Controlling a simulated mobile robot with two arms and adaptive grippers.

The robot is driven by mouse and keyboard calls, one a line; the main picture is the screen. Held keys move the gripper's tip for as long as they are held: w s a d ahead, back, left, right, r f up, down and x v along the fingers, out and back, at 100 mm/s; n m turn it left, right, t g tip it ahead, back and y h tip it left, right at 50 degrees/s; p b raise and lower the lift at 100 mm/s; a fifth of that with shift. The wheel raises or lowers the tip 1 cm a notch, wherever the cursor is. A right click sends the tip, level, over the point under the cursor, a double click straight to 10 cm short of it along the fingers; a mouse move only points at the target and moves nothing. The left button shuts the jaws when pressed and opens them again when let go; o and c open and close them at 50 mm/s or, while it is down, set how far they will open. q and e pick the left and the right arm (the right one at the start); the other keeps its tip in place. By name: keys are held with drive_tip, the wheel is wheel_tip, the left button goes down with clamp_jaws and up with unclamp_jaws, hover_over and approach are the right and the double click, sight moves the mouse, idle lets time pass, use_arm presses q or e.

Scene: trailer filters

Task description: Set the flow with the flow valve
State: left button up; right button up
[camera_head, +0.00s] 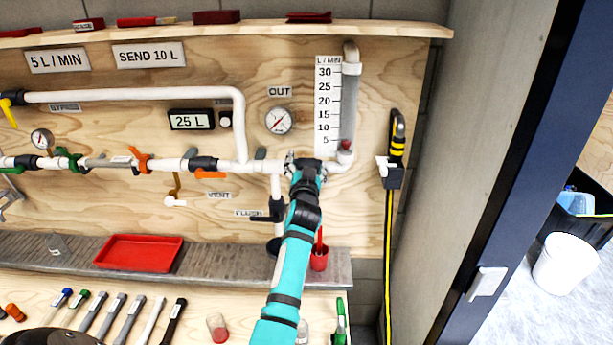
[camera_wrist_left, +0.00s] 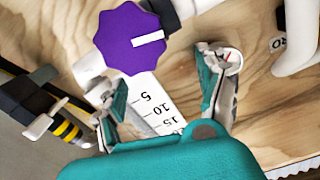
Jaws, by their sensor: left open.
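The flow valve's purple knob (camera_wrist_left: 130,38), with a white pointer mark, shows in the left wrist view. In the head view my left gripper hides it. My left gripper (camera_head: 304,166) is at the pipe below the flow meter tube. In the left wrist view the gripper (camera_wrist_left: 165,70) is open and empty, its fingers spread, with the knob just beyond and between them; no contact is visible. The flow meter tube (camera_head: 350,100) has a red float (camera_head: 346,145) low down, near or below the 5 mark of the scale (camera_head: 326,100). My right gripper is not in view.
White pipes (camera_head: 140,97) with orange and green valve handles run across the wooden board. A round OUT gauge (camera_head: 279,121) and a 25 L display (camera_head: 191,120) are left of the tube. A black-and-yellow hose fitting (camera_head: 397,140) hangs at the right. A red tray (camera_head: 138,253) lies below.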

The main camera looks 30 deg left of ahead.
use_arm(q)
wheel_tip(320, 180, up, 6)
drive_tip(key=shift+f, duration=0.1)
idle(0.5)
